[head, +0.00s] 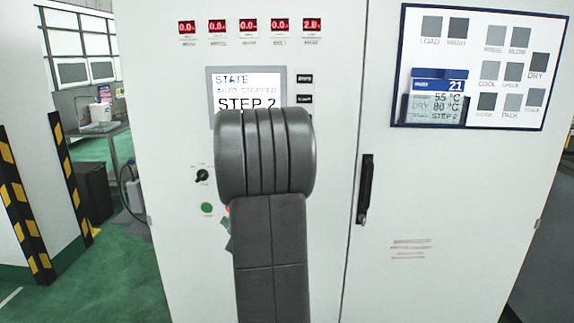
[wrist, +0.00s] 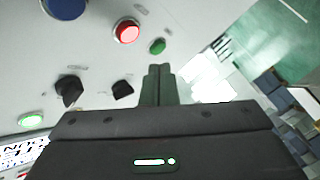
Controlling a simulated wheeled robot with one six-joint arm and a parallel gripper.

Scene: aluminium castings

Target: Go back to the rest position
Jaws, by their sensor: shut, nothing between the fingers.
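My gripper (wrist: 158,72) shows in the wrist view with its two dark fingers together and nothing between them. It is in front of the white control cabinet (head: 330,60), with the fingertips near a green button (wrist: 157,46) in the picture. I cannot tell whether they touch the panel.
The cabinet has a red button (wrist: 127,31), a blue button (wrist: 65,8), black knobs (wrist: 68,90) and a screen (head: 246,85) reading STEP 2. A door handle (head: 365,190) is right of my arm. Green floor (head: 95,280) lies open at left, near a striped post (head: 25,210).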

